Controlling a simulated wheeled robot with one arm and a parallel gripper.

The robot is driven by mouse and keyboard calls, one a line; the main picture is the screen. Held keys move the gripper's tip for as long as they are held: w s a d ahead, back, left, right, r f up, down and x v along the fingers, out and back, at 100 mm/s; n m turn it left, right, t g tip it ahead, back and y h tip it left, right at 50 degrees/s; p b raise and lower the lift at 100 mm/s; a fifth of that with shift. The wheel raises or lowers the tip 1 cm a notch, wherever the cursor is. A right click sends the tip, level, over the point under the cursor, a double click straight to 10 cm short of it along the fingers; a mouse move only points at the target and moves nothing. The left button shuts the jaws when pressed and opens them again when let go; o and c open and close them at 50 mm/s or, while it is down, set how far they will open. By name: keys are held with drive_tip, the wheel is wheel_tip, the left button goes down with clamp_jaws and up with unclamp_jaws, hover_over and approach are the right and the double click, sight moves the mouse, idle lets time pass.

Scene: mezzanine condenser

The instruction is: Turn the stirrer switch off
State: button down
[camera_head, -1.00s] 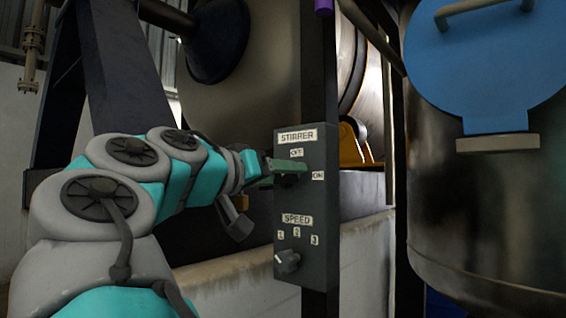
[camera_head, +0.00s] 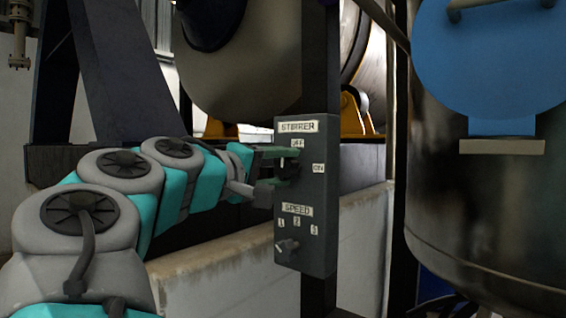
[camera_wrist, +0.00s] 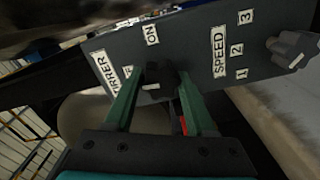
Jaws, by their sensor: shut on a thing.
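The dark stirrer panel (camera_head: 318,205) stands upright in the middle of the head view. Its OFF label (camera_head: 298,144) is above the stirrer knob (camera_head: 287,167), and its ON label (camera_head: 318,168) is to the right. My gripper (camera_head: 284,166) reaches in from the left, one green finger above the knob and one below. In the wrist view the fingers are shut on the dark stirrer knob (camera_wrist: 163,78), partly hiding the OFF label (camera_wrist: 127,72). A pale mark shows on the knob's OFF side, but I cannot tell its exact setting.
A speed knob (camera_head: 287,250) with labels 1, 2 and 3 sits lower on the same panel. A shiny metal vessel (camera_head: 460,215) with a blue cover (camera_head: 490,65) stands to the right. A low pale wall (camera_head: 215,278) runs behind the panel.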

drive_tip(key=shift+n, duration=0.6)
drive_tip(key=shift+c, duration=1.2)
unclamp_jaws()
